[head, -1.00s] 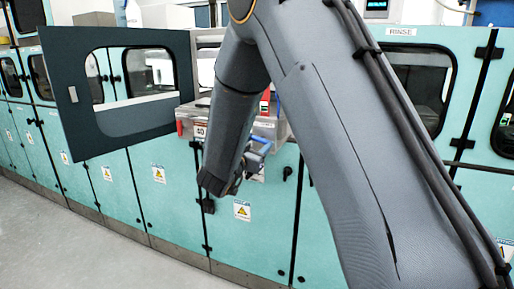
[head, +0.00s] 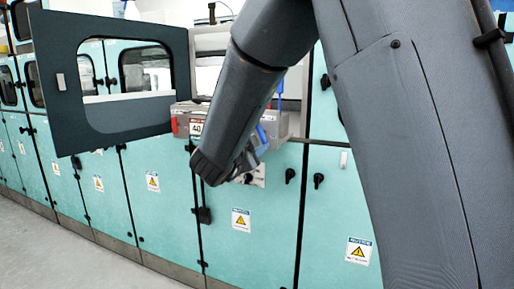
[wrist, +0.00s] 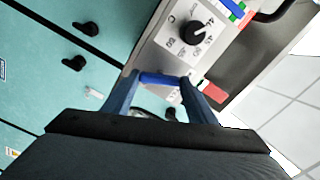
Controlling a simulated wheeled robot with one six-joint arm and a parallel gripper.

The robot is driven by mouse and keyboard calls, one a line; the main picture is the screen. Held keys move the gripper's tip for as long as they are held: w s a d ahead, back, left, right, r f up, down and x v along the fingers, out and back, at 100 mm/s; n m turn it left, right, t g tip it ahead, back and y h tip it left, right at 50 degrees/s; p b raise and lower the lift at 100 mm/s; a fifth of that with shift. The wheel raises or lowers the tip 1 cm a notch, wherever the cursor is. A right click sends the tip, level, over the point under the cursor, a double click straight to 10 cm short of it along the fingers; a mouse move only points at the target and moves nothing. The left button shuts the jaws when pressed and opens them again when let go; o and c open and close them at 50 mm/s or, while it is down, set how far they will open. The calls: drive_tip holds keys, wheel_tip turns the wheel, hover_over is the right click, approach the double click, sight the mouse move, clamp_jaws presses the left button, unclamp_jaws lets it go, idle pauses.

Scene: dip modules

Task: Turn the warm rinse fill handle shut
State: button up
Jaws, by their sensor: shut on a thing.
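My gripper (wrist: 162,82) shows in the wrist view with its two blue-grey fingers on either side of a short bright blue bar (wrist: 160,79). It is shut on this bar, in front of the grey control plate. I cannot tell whether the bar is the warm rinse fill handle, as no label for it is readable. In the head view my gripper (head: 262,137) is at the front of the grey box, largely hidden by my forearm. Two black turn handles stand apart from it on the teal panel: one (head: 290,176) and another (head: 318,181).
A black dial knob (wrist: 193,33) with printed numbers sits on the control plate (wrist: 160,50). A dark framed door (head: 110,150) stands open at the left. A grey box marked 40 (head: 197,127) juts from the teal cabinets. Floor (head: 50,255) is clear at lower left.

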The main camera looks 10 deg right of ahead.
drive_tip(key=m+b, duration=0.4)
drive_tip(key=b, duration=0.1)
drive_tip(key=shift+f+m+b, duration=0.1)
drive_tip(key=shift+m+b, duration=0.2)
drive_tip(key=shift+m, duration=0.1)
idle(0.3)
drive_tip(key=o, duration=1.1)
drive_tip(key=shift+c, duration=0.2)
drive_tip(key=v, duration=0.8)
drive_tip(key=shift+b, duration=0.45)
drive_tip(key=shift+w, duration=0.1)
